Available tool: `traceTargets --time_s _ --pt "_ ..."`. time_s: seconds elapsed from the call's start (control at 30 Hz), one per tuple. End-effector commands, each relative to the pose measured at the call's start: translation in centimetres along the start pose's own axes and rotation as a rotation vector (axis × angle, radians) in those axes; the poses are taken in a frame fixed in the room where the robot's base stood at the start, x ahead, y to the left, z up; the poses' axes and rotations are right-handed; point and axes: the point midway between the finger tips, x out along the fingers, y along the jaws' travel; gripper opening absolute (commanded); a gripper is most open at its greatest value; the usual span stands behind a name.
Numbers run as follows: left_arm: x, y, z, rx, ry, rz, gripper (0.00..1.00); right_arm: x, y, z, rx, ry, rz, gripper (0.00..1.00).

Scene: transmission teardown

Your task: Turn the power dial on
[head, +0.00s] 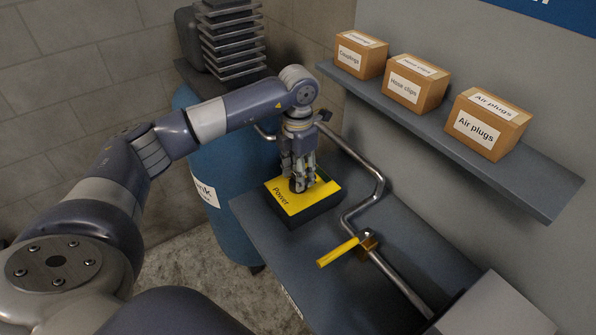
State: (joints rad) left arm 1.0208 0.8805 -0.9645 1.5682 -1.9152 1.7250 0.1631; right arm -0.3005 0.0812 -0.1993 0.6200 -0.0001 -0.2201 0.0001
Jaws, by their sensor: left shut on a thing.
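The power box (326,192) has a yellow top marked "Power" and dark sides, and it sits on the grey shelf near the blue tank. My left gripper (299,184) points down over the middle of the yellow top. It is shut on the power dial (298,187), which is mostly hidden between and below the fingers. Which way the dial points cannot be seen. My right gripper is not in view.
A bent metal pipe with a yellow valve handle (338,252) runs along the grey shelf (375,290) right of the box. A blue tank (232,215) stands behind. Cardboard boxes (418,85) line a wall shelf (545,185) at upper right.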

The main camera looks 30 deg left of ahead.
Motion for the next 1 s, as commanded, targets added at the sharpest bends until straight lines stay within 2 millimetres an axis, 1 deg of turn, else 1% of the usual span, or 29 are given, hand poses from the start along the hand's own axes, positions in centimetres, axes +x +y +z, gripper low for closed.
traceTargets --time_s 0.17,0.37,0.57,1.0 --pt "0.1 0.0 0.0 0.019 0.000 0.000 0.16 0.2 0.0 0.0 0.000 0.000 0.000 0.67" --pt "0.2 0.0 0.0 0.100 -0.001 0.000 0.16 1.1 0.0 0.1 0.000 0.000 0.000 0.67" --pt "0.3 0.1 0.0 0.252 -0.001 0.001 0.16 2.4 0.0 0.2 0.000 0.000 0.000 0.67" --pt "0.3 0.0 0.0 0.669 -0.001 0.001 0.16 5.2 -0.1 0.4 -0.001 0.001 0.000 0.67"
